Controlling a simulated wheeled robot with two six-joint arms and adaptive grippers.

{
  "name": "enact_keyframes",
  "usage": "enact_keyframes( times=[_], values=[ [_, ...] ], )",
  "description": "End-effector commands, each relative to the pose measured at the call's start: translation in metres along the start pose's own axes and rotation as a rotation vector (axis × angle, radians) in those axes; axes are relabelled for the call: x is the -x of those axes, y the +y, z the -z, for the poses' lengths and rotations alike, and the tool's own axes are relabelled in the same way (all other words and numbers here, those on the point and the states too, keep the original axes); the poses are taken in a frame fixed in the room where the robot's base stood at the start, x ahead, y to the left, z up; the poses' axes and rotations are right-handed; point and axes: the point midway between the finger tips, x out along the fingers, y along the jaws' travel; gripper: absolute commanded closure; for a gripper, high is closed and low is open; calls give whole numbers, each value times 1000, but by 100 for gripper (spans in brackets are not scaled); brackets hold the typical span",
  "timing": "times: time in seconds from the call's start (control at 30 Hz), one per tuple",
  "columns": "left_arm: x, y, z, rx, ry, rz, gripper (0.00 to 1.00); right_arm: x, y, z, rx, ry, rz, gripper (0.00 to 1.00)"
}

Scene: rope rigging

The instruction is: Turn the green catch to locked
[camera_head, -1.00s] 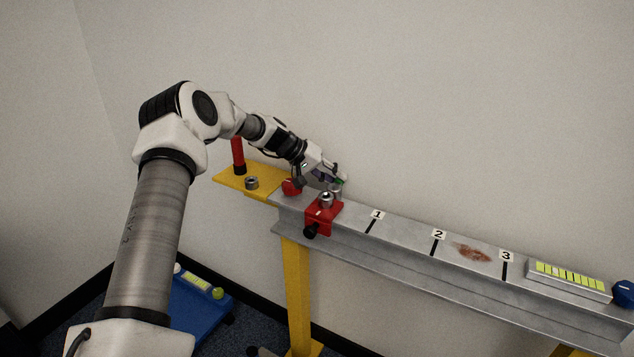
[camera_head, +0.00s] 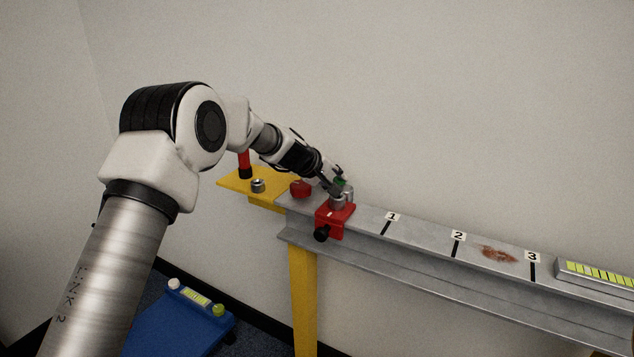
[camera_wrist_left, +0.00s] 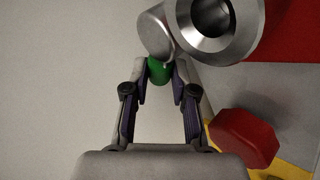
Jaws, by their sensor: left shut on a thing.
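The green catch (camera_wrist_left: 159,72) shows between my left gripper's fingertips in the left wrist view, beside a metal cylinder (camera_wrist_left: 210,30). It is a small green spot in the head view (camera_head: 340,183), at the top of the red clamp (camera_head: 333,217) on the beam. My left gripper (camera_head: 338,178) reaches it from the left and is shut on it. The fingers hide part of the catch, so I cannot tell whether it is at locked. My right gripper is in neither view.
The grey beam (camera_head: 420,238) runs right with marks 1, 2 and 3 and a rusty patch (camera_head: 498,255). A red hexagonal knob (camera_head: 300,189) is close by the gripper. A yellow plate (camera_head: 238,182) holds a metal nut (camera_head: 258,186) and a red post. A wall stands behind.

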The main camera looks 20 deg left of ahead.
Motion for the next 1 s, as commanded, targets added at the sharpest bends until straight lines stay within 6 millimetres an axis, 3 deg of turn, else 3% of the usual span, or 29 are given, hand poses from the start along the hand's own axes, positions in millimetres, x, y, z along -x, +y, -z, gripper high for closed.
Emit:
enact_keyframes(
  times=[0.43,0.47,0.5,0.87,1.0],
  values=[
    [-2,3,-2,6,5,2,100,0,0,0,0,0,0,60],
    [-2,2,-2,5,5,2,64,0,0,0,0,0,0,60],
    [-2,2,-2,5,4,2,49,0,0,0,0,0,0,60],
    [-2,2,-3,5,3,2,49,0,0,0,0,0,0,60],
    [7,3,-2,6,4,1,49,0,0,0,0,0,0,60]
  ],
)
